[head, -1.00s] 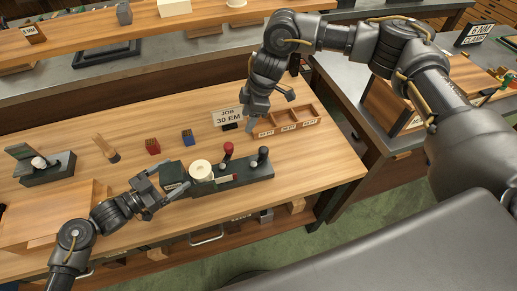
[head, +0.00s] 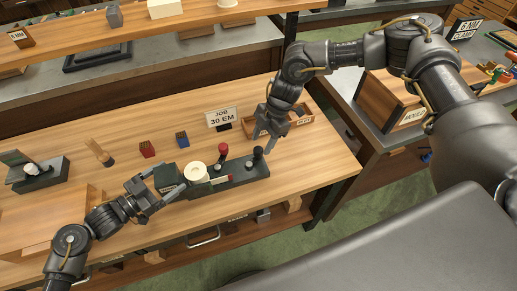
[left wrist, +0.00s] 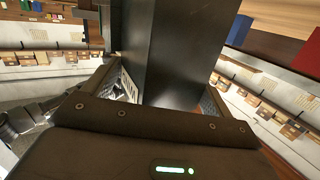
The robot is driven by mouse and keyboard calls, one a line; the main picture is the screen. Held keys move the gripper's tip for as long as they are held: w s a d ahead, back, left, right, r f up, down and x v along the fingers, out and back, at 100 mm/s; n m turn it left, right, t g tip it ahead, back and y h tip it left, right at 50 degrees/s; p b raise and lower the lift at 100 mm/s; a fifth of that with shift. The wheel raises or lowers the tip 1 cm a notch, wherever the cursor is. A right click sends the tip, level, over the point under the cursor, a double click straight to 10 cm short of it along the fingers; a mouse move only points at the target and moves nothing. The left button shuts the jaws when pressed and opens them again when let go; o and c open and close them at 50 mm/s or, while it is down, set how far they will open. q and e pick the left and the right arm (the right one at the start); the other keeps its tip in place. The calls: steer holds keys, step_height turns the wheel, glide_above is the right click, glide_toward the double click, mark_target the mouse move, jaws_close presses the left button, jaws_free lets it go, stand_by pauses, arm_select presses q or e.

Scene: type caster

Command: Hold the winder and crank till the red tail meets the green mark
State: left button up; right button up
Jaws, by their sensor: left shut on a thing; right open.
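I cannot make out the green mark. My left gripper (head: 168,187) is shut on the dark block (head: 165,176) at the winder's left end; the left wrist view shows this dark block (left wrist: 175,50) between the fingers. My right gripper (head: 270,147) is open, close beside the black knob; I cannot tell if it touches.
A "JOB 30 EM" sign (head: 222,117) stands behind the winder. A divided wooden tray (head: 302,123) is partly behind my right gripper. Small red (head: 147,149) and blue (head: 182,139) blocks stand to the left. The bench's front right is clear.

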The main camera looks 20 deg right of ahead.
mark_target(259, 149)
steer(key=shift+x, duration=2.2)
steer(key=c, duration=1)
